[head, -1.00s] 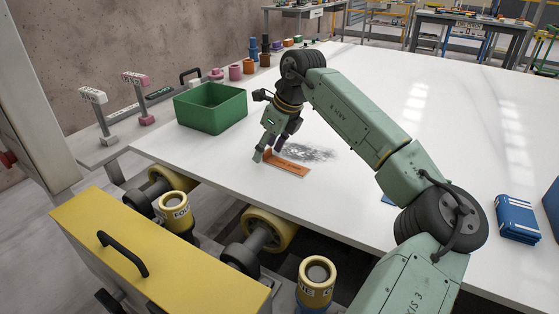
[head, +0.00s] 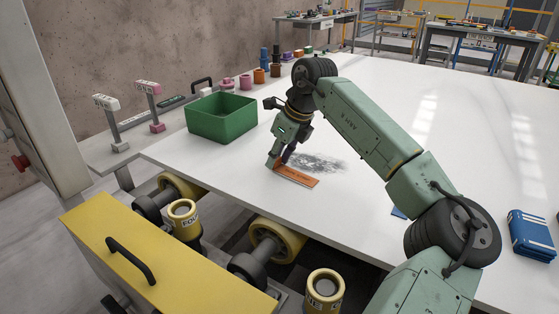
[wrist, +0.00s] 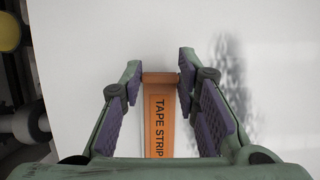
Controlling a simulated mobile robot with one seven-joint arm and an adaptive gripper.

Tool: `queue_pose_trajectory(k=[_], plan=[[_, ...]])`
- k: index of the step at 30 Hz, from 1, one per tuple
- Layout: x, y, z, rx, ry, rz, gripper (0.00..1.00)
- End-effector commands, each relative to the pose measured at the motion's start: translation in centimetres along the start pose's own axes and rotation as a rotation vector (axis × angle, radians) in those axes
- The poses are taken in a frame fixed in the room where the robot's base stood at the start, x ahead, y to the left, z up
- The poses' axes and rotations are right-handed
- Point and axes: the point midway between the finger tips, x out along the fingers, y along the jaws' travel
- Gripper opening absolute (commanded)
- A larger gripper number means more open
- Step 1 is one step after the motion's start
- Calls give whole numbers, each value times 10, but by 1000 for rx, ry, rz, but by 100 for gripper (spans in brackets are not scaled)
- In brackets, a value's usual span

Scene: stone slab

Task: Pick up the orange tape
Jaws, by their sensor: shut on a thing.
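The orange tape (head: 298,177) is a flat strip lying on the white slab, near its front edge. In the wrist view the orange tape (wrist: 159,122) runs lengthwise between my fingers and reads "TAPE STRIP". Its far end has a plain raised orange part, level with the fingertips. My gripper (head: 279,162) points down at the strip's left end. In the wrist view my gripper (wrist: 161,72) has one purple-padded finger on each side of that end, shut on it. The fingers hide part of the strip's left end in the head view.
A green bin (head: 222,118) stands left of my gripper. A dark grey smudge (head: 318,162) marks the slab just behind the tape. Blue books (head: 531,233) lie at the far right. Yellow-capped rollers (head: 270,243) sit below the front edge. The slab's middle is clear.

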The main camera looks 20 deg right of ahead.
Motion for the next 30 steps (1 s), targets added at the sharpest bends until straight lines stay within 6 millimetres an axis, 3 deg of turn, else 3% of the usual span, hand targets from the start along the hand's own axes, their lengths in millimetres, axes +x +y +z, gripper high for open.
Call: queue_pose_trajectory(k=[8,24,30], plan=[[-28,3,11,-2,-3,-3,4],[-53,119,-27,-3,-1,-4,4],[-60,143,-33,-1,-2,-3,4]])
